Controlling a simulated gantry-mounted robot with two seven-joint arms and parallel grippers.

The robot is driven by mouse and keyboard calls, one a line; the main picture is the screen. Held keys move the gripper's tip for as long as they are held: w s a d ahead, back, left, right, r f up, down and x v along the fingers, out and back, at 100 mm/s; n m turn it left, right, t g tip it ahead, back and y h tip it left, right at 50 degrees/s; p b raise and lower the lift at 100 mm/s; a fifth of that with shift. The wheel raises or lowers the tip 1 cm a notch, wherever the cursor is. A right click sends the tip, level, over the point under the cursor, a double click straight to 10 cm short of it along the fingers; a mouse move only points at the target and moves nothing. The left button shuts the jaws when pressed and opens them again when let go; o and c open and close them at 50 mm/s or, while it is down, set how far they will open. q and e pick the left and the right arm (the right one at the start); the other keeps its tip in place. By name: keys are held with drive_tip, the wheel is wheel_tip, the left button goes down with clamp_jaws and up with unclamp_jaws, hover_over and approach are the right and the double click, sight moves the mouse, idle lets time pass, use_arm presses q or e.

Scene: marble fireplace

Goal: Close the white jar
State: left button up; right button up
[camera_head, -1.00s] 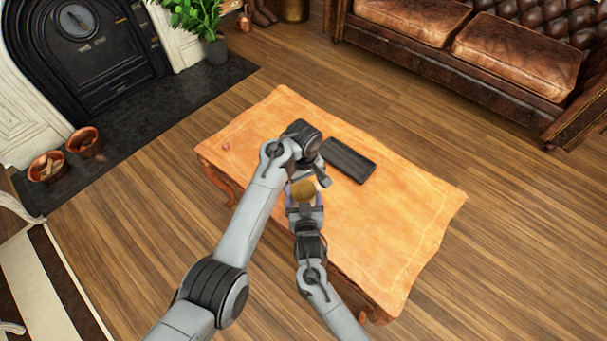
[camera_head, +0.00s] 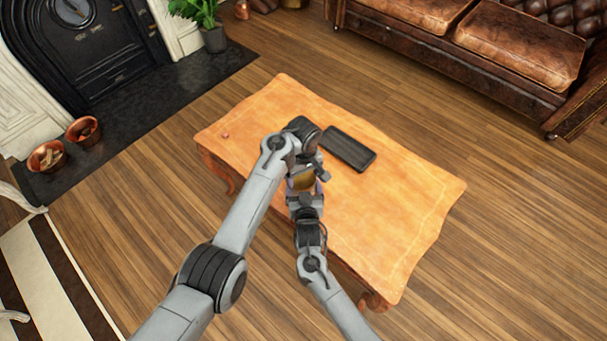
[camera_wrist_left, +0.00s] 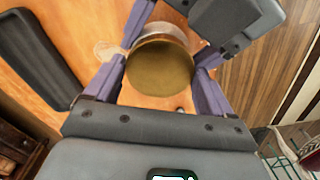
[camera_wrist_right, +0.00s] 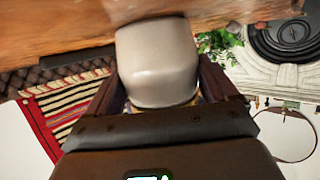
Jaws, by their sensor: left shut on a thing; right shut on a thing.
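The white jar (camera_wrist_right: 158,62) fills the middle of the right wrist view, upside down there, between the fingers of my right gripper (camera_wrist_right: 160,90), which is shut on it. The round gold-brown lid (camera_wrist_left: 158,70) is between the fingers of my left gripper (camera_wrist_left: 158,80), which is shut on it. The lid is over the jar's mouth; a pale rim of the jar (camera_wrist_left: 163,32) shows behind it. I cannot tell whether the lid is fully seated. In the head view the lid (camera_head: 303,181) shows between both grippers, and the jar is mostly hidden.
The wooden table (camera_head: 400,215) is under both arms. A dark rectangular tray (camera_head: 348,147) lies just right of the grippers. A small reddish object (camera_head: 225,134) is near the left edge. The table's right half is clear. A leather sofa (camera_head: 510,55) stands behind.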

use_arm(q)
drive_tip(key=m, duration=0.7)
drive_tip(key=shift+m, duration=0.3)
drive_tip(key=m, duration=0.8)
drive_tip(key=shift+m, duration=0.3)
drive_tip(key=o, duration=1)
